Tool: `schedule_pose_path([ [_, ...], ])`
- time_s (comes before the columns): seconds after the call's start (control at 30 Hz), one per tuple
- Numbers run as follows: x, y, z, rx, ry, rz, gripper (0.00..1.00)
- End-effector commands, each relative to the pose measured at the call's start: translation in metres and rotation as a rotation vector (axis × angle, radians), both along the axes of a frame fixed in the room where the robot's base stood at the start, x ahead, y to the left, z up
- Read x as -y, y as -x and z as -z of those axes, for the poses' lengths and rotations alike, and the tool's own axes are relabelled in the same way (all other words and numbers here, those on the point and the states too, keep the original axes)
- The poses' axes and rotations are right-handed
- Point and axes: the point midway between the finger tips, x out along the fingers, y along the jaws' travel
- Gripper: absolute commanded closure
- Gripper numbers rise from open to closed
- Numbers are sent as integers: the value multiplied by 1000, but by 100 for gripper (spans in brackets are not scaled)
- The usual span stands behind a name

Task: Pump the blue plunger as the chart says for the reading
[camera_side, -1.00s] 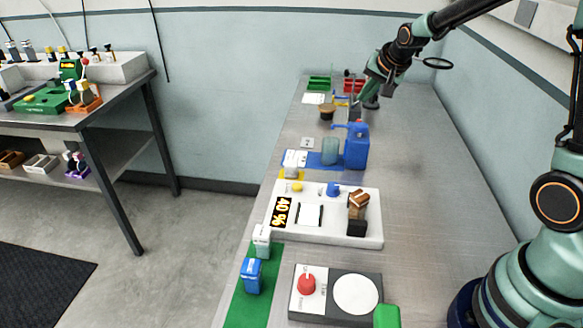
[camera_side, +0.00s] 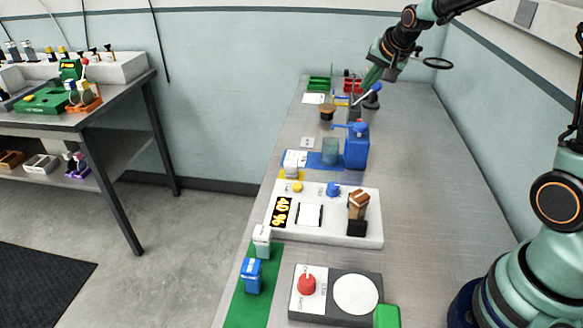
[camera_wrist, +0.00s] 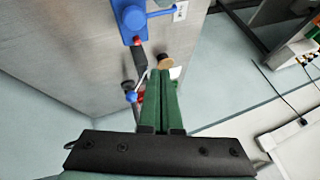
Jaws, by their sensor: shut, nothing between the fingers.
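A blue pump bottle (camera_side: 356,150) with a blue spout on top stands beside a clear bluish beaker (camera_side: 330,150) on a blue mat; its top also shows in the wrist view (camera_wrist: 133,18). Which blue part is the plunger I cannot tell for sure. A blue-tipped handle (camera_side: 374,89) stands at the far end. The display (camera_side: 282,212) on the white panel reads 40 %. A small card (camera_side: 307,142) with a mark lies near the beaker; its print is too small to read. My gripper (camera_side: 371,78) is shut and empty above the far end; its green fingers (camera_wrist: 160,75) lie together.
The white panel (camera_side: 365,236) carries a blue knob (camera_side: 333,189), a yellow button and a brown block (camera_side: 358,203). Green and red trays (camera_side: 319,83) are at the far end. The table's right side is clear.

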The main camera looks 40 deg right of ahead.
Motion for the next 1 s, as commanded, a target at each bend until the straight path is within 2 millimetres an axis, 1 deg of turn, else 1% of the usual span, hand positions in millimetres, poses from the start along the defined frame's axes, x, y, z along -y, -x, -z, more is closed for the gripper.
schedule_pose_path([
  [0.3, 0, 1, 41, -5, -2, 0, 100],
  [0.53, 0, 1, 68, -3, -1, 0, 100],
  [0.73, 0, 0, 79, -1, 0, 0, 100],
  [1.0, 0, 0, 82, 0, 0, 0, 100],
])
